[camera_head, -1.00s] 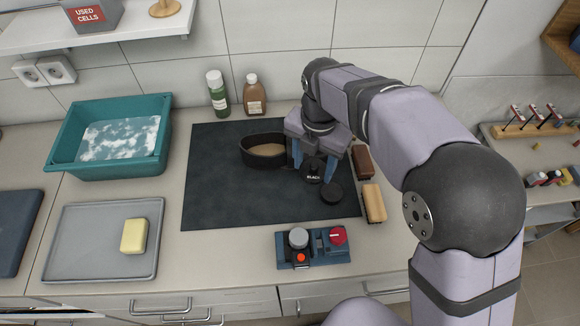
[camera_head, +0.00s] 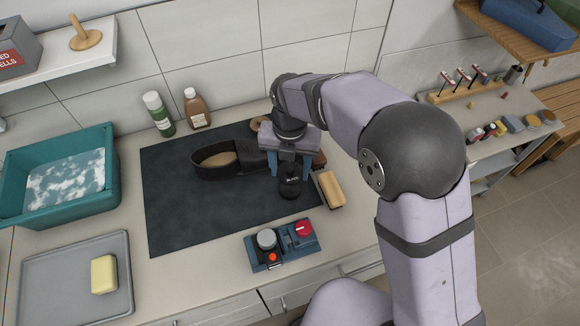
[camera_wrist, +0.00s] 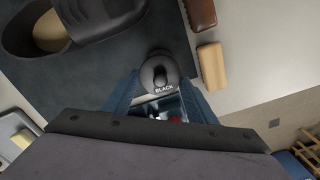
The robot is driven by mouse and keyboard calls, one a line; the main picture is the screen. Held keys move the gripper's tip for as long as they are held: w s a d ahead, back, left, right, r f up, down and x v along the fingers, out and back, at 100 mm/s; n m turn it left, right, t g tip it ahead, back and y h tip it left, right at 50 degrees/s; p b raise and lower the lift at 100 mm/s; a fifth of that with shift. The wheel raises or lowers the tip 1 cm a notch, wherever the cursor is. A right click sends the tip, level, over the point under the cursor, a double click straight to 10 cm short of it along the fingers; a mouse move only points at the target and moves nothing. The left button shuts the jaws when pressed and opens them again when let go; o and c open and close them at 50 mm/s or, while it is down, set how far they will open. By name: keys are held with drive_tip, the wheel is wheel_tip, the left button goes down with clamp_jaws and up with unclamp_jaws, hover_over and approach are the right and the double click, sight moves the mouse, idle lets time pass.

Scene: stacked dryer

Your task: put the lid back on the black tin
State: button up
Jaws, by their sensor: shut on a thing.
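The dark round lid (camera_wrist: 150,68), marked BLACK and with a small knob on top, is between the fingertips of my gripper (camera_wrist: 160,85) in the wrist view. In the head view my gripper (camera_head: 290,178) points down at the right part of the dark mat and is shut on the lid. The black tin (camera_head: 290,192) shows as a dark round shape directly under the lid, mostly hidden by it. I cannot tell whether the lid touches the tin.
A black shoe (camera_head: 205,172) lies left of my gripper on the dark mat (camera_head: 185,220). A tan brush (camera_head: 330,189) and a brown brush (camera_wrist: 200,12) lie to the right. A blue base with knobs (camera_head: 265,262) stands in front. The mat's front left is clear.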

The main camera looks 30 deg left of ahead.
drive_tip(key=b, duration=0.4)
hover_over(290, 189)
drive_tip(key=shift+f, duration=3.05)
drive_tip(key=shift+f+p, duration=0.15)
drive_tip(key=shift+p, duration=0.2)
idle(0.6)
drive_tip(key=o, duration=1.6)
drive_tip(key=shift+c, duration=0.2)
drive_tip(key=shift+r+p, duration=2.95)
drive_tip(key=shift+r, duration=0.6)
